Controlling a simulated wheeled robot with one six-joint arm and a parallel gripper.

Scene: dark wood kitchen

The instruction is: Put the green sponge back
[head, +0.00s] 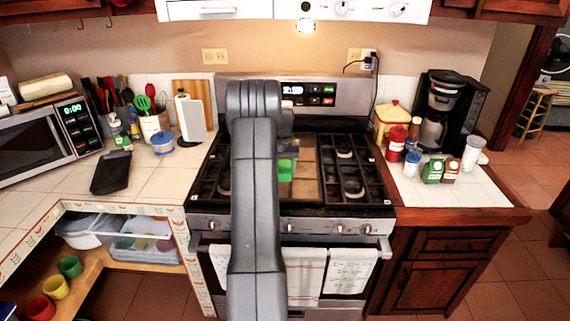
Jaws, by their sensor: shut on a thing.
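The green sponge (285,171) shows as a small bright green block just right of my forearm, over the middle of the stove top. My gripper (286,153) is directly above it and shut on it. My own arm hides most of the gripper and the sponge's left side. I cannot tell how high the sponge is above the stove top.
The stove (345,165) has dark grates around a brown middle panel. A black tray (111,172), blue-lidded tub (163,143) and utensil holder (150,126) stand on the left counter. Bottles, jars and a coffee maker (440,110) crowd the right counter. The left counter's front is partly clear.

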